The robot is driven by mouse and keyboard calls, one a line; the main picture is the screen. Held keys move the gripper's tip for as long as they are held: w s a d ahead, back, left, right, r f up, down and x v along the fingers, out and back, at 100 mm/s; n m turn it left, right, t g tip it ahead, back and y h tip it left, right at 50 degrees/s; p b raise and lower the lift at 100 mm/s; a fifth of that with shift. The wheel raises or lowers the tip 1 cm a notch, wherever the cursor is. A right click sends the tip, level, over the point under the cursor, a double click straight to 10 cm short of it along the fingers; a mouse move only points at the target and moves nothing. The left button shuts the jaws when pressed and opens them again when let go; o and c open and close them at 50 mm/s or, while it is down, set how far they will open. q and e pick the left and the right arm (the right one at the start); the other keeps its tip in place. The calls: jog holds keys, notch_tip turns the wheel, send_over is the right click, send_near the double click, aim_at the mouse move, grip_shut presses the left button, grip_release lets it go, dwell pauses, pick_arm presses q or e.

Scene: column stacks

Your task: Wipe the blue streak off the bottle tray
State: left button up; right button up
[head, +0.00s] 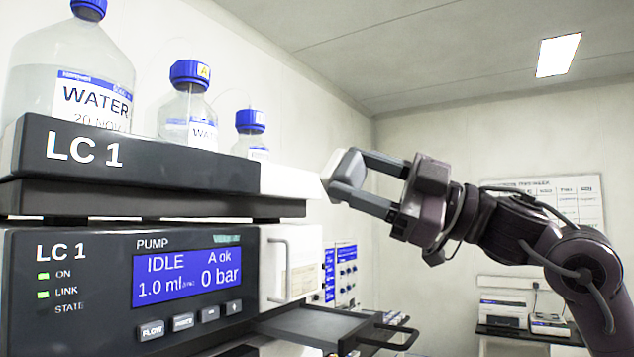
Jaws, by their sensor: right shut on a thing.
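The bottle tray (190,172), dark-fronted and marked LC 1, sits on top of the instrument stack at the left, with a white section at its right end. I see no blue streak on its visible faces; its top surface is hidden from this low angle. My right gripper (349,177) is shut on a pale, block-like pad (342,167). It holds the pad in the air near the tray's right end; I cannot tell whether the two touch. My left gripper is not in view.
A large water bottle (55,60), a medium bottle (187,110) and a small bottle (250,130) stand on the tray. Below is the pump module (90,290) with its display. An open dark drawer (320,325) with a handle juts out at the lower middle.

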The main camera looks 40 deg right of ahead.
jog(key=shift+s+d+f+b, duration=0.1)
jog(key=shift+s+d+b, duration=0.05)
jog(key=shift+s+b, duration=0.2)
jog(key=s+d+b, duration=0.5)
jog(key=s, duration=0.7)
jog(key=shift+s, duration=0.15)
